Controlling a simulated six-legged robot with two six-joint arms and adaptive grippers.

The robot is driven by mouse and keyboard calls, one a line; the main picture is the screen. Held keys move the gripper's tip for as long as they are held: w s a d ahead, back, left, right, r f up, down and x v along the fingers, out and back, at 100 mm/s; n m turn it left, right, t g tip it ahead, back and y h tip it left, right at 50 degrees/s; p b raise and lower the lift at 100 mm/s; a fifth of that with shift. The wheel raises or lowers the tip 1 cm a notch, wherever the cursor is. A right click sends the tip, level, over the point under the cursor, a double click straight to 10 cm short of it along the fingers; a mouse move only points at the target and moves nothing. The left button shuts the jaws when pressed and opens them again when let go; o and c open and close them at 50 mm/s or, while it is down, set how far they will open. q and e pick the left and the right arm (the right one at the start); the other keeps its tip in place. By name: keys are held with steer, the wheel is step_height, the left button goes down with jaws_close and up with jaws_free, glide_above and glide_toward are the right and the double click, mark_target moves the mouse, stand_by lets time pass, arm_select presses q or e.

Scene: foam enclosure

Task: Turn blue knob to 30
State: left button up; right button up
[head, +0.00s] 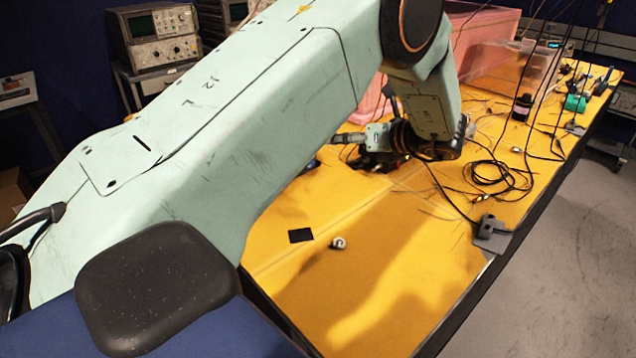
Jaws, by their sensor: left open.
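My mint-green left arm crosses the view from the lower left and bends down at its elbow over the yellow table (350,290). My left gripper (374,148) is small and dark below the forearm, low near the table beside the pink foam. It is open, but its fingertips are partly hidden and hard to make out. I cannot make out a blue knob or a number scale; the arm covers much of the area around the gripper. My right gripper is not in view.
Pink foam (490,25) stands at the back. Black cables (490,175) lie coiled on the table's right side, near a grey clamp (492,232). A small metallic round piece (338,243) and a black square (300,235) lie in front. An oscilloscope (152,35) stands at the back left.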

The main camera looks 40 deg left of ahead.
arm_select(q)
steer(key=b, duration=0.5)
glide_toward(312, 163)
steer(key=shift+s+a+r, duration=0.15)
steer(key=shift+s+a, duration=0.05)
steer(key=shift+s, duration=0.05)
steer(key=shift+w+f, duration=0.35)
steer(key=shift+f, duration=0.05)
steer(key=a, duration=0.2)
steer(key=s+a, duration=0.1)
steer(key=shift+f, duration=0.3)
steer(key=x, duration=0.3)
steer(key=shift+w+a+f, duration=0.25)
steer(key=shift+w+a, duration=0.05)
steer(key=shift+w+a+f, duration=0.1)
steer(key=shift+a+f, duration=0.05)
steer(key=shift+a, duration=0.05)
steer(key=shift+s+a, duration=0.2)
steer(key=shift+s, duration=0.1)
steer(key=shift+w, duration=0.25)
steer(key=c, duration=0.4)
steer(key=shift+s, duration=0.2)
steer(key=c, duration=0.5)
steer(key=shift+w, duration=0.1)
jaws_close()
